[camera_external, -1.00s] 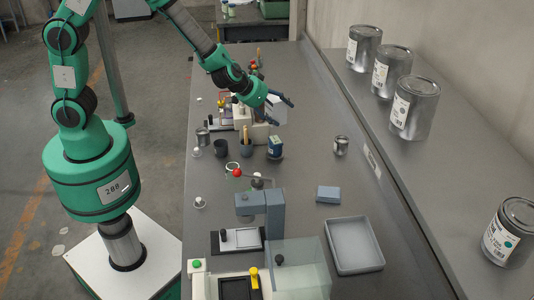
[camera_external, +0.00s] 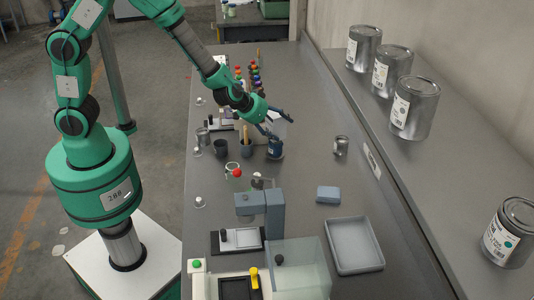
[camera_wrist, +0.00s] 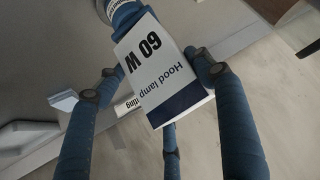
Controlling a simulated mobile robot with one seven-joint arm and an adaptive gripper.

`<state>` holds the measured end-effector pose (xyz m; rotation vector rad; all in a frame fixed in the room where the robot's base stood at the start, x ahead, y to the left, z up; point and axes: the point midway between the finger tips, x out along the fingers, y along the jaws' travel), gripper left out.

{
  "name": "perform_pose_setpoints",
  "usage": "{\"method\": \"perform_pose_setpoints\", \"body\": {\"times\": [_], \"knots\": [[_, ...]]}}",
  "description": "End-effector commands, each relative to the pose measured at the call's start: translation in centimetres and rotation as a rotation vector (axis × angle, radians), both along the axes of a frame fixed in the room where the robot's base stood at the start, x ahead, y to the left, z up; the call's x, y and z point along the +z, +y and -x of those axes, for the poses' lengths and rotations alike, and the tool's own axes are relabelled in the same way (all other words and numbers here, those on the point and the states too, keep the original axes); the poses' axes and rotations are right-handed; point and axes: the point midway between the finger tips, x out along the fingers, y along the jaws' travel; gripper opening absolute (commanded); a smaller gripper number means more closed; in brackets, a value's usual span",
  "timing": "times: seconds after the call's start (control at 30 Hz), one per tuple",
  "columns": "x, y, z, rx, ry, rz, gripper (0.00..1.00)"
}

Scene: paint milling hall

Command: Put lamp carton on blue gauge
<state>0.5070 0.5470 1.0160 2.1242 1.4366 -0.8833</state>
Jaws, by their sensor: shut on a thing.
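The lamp carton (camera_wrist: 165,75), white with a dark blue band and the words "Hood lamp 60 W", sits tilted between the fingers of my gripper (camera_wrist: 150,85) in the wrist view. My gripper (camera_external: 278,124) is shut on it. In the external view the carton cannot be made out clearly at the fingers. A dark blue round item with a pale label (camera_external: 275,148), seemingly the blue gauge, stands on the bench just below the fingertips. A blue round item (camera_wrist: 124,12) also shows partly behind the carton; I cannot tell whether they touch.
A dark cup (camera_external: 221,148) and a cup with a brush (camera_external: 246,148) stand left of the gripper. A small tin (camera_external: 341,146) and a blue-grey block (camera_external: 328,194) are to the right. A grey tray (camera_external: 354,246) and a press (camera_external: 262,210) lie nearer. Bench right of the gripper is mostly clear.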

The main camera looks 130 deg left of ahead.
Motion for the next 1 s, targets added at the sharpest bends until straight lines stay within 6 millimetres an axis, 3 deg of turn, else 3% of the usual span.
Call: {"method": "perform_pose_setpoints", "body": {"times": [0.1,0.57,0.6,0.67,1.0], "knots": [[-1.15,0.02,-0.01,0.001,-0.001,-0.001,0.40],[-1.48,0.00,0.00,0.000,0.000,0.000,0.40],[-1.49,0.00,-0.01,0.000,0.000,0.000,0.71],[-1.47,0.00,0.00,0.000,0.000,0.000,0.83],[-1.41,0.00,-0.01,0.001,-0.001,0.000,0.86]]}}
